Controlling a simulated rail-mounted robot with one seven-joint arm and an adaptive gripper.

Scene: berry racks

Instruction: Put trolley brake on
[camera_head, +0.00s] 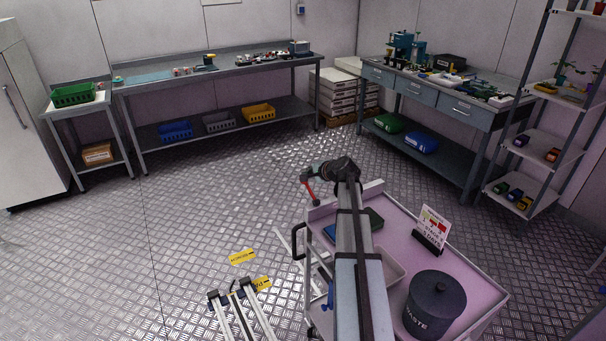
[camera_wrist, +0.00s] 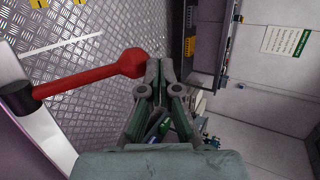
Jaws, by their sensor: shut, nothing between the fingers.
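The trolley (camera_head: 399,222) stands at the lower right in the head view, with a pale pink top and light rims. A red brake lever (camera_head: 309,192) shows at its far left corner. In the wrist view the red lever (camera_wrist: 85,82) runs from a black pivot (camera_wrist: 16,98) at the left to a thick red knob (camera_wrist: 132,62). My gripper (camera_wrist: 159,70) is shut and empty, its fingertips just right of the knob. I cannot tell whether they touch it. In the head view my gripper (camera_head: 311,173) is small, just above the lever.
The trolley carries a black waste bin (camera_head: 435,302), a sign (camera_head: 431,231) and a pale tray (camera_head: 392,265). A black handle (camera_head: 297,242) sticks out on its left side. Yellow floor labels (camera_head: 242,257) lie left of it. Open floor extends left and behind, towards the benches (camera_head: 215,73).

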